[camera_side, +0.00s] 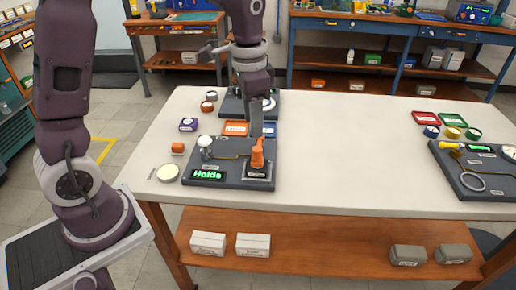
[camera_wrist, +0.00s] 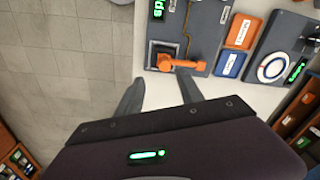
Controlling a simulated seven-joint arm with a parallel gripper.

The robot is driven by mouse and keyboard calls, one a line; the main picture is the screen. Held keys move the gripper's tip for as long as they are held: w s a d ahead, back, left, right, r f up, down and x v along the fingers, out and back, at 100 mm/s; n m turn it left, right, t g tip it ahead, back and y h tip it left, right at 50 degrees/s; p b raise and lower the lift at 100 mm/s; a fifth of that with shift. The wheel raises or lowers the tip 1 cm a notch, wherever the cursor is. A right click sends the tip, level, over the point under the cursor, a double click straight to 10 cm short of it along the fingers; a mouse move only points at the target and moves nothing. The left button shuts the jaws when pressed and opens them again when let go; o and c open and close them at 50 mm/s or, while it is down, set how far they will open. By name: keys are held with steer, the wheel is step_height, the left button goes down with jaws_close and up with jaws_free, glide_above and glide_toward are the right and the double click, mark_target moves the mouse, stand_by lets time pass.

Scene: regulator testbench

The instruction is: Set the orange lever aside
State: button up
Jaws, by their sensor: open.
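The orange lever (camera_side: 258,153) stands on a dark square base at the right front of a grey test board (camera_side: 213,172). In the wrist view the orange lever (camera_wrist: 178,64) has a round hub and an arm pointing right. The board's green display (camera_side: 207,175) reads "Holds".
An orange tray (camera_side: 235,128) and a blue tray (camera_side: 264,130) lie behind the board. A second board (camera_side: 232,105) is farther back. The white table's (camera_side: 350,150) middle is clear.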

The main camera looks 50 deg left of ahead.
mark_target(258, 149)
steer(key=shift+m+g, duration=0.3)
steer(key=f, duration=0.1)
steer(key=w+f, duration=0.2)
steer(key=shift+a+f, duration=0.25)
steer(key=shift+a, duration=0.05)
step_height(258, 149, down, 7)
steer(key=shift+r, duration=0.1)
jaws_close()
stand_by(0.8)
